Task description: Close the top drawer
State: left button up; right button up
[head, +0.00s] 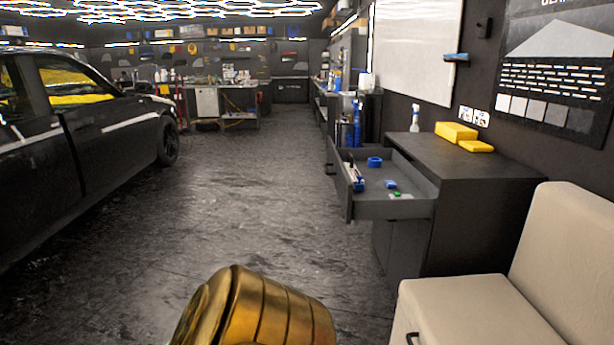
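The top drawer (392,209) of the dark cabinet (480,215) is pulled out to the left, toward the open floor. Its dark front panel (340,190) stands well away from the cabinet body. Inside the drawer lie a blue ring-shaped item (375,162), small blue and green pieces, and a slim tool near the front panel. The cabinet doors below look shut. Neither of my grippers shows in the head view. A gold rounded part at the bottom middle looks like part of my own body.
A cream seat (470,310) stands at the bottom right, close to the cabinet. Yellow blocks (456,132) and a spray bottle (415,118) are on the cabinet top. A black car (80,130) is at the left. The floor (250,210) between car and drawer is clear.

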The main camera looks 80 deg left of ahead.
aim_at(374, 202)
jog(key=j+u, duration=0.15)
jog(key=u, duration=0.3)
jog(key=j+u, duration=0.1)
jog(key=u, duration=0.4)
jog(key=i+j+u, duration=0.1)
jog(key=u, duration=0.35)
jog(key=j+u, duration=0.1)
jog(key=u, duration=0.35)
jog(key=i+u, duration=0.15)
jog(key=u, duration=0.3)
jog(key=i+j, duration=0.2)
jog(key=i+j+z, duration=0.15)
jog(key=z, duration=0.25)
jog(key=i+j+z, duration=0.2)
jog(key=i+z, duration=0.2)
jog(key=k, duration=0.05)
